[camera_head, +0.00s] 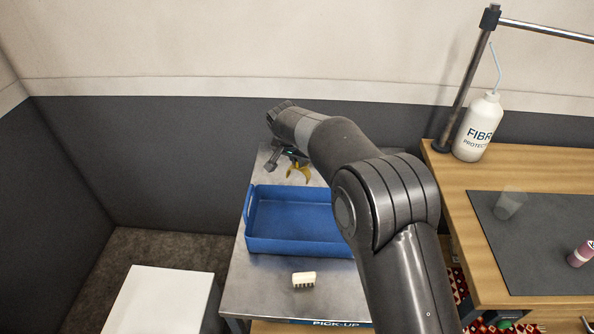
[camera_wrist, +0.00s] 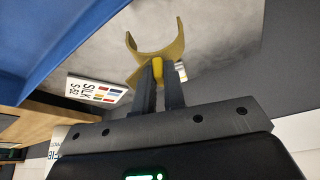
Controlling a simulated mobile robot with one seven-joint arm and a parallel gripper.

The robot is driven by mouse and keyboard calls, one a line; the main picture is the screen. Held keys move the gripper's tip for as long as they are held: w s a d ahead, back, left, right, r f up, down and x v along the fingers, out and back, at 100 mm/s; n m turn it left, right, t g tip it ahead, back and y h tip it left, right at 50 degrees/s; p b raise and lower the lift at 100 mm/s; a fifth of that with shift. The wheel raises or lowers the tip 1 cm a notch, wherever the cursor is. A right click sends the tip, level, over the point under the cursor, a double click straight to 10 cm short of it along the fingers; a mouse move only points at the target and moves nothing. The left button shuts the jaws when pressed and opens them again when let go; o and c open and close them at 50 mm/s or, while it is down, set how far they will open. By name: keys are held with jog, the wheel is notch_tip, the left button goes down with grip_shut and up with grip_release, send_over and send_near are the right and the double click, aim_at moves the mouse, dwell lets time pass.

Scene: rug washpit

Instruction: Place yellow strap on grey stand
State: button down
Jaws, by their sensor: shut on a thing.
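My gripper (camera_head: 290,156) is shut on the yellow strap (camera_head: 299,174), a curved, open C-shaped piece. In the wrist view the fingertips (camera_wrist: 160,72) pinch a short yellow stem, and the strap's curve (camera_wrist: 169,48) stands out beyond them. In the head view the strap is over the back part of a grey metal-topped stand (camera_head: 257,296) labelled PICK-UP, behind the blue tray. It looks raised above that top. My arm hides part of the stand's right side.
A blue tray (camera_head: 257,246) and a small cream brush (camera_head: 304,279) sit on the metal top. A white card (camera_wrist: 97,91) with coloured squares shows in the wrist view. A white block (camera_head: 160,300) stands lower left. A white bottle (camera_head: 480,128) stands on the wooden bench (camera_head: 458,205) at right.

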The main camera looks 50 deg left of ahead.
aim_at(296, 168)
jog(key=shift+s+a+f, duration=0.15)
jog(key=shift+a+f, duration=0.1)
jog(key=shift+f, duration=1.85)
jog(key=shift+f, duration=0.15)
jog(key=c, duration=1.5)
grip_release()
